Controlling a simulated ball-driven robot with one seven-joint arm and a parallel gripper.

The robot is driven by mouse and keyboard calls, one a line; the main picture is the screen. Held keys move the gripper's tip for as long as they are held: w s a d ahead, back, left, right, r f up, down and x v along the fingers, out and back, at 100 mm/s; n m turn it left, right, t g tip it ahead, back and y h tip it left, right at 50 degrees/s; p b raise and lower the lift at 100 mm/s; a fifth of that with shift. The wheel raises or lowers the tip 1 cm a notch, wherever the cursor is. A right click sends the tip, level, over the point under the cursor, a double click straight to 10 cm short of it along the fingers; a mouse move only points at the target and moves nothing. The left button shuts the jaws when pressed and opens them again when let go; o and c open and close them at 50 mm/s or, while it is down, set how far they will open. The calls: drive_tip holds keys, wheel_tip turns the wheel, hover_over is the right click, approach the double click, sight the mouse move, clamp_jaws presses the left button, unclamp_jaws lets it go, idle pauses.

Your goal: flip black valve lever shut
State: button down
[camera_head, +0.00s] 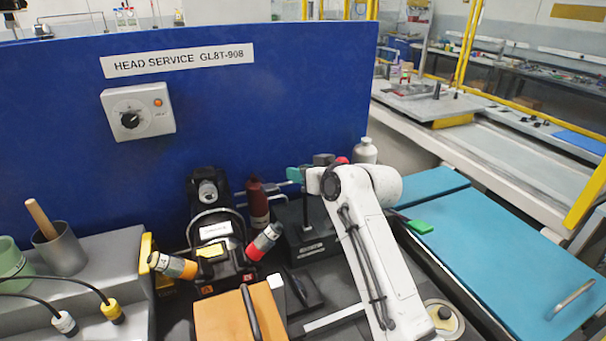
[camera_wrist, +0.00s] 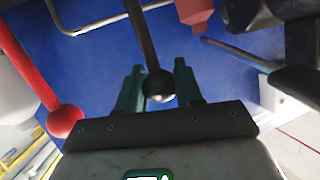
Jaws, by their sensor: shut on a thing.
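The black valve lever (camera_wrist: 143,35) runs down from the top edge in the wrist view and ends in a black ball knob (camera_wrist: 160,86). My gripper (camera_wrist: 158,80) has its teal fingers on either side of the knob and is shut on it. In the head view my gripper (camera_head: 303,175) is at the upper end of the lever's upright stem (camera_head: 306,208), above a dark labelled base (camera_head: 304,243). My white arm hides part of that base.
A red lever with a red ball (camera_wrist: 64,121) stands left of my gripper in the wrist view. In the head view a dark red bottle (camera_head: 257,203) and a black device with two capped connectors (camera_head: 217,250) stand left. The blue panel (camera_head: 240,100) rises behind.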

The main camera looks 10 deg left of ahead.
drive_tip(key=shift+f, duration=0.1)
drive_tip(key=c, duration=0.8)
unclamp_jaws()
drive_tip(key=shift+d, duration=0.15)
drive_tip(key=b+v, duration=0.1)
drive_tip(key=v, duration=0.9)
drive_tip(key=shift+s+d+b, duration=0.2)
drive_tip(key=shift+d+b, duration=0.05)
drive_tip(key=shift+b, duration=0.05)
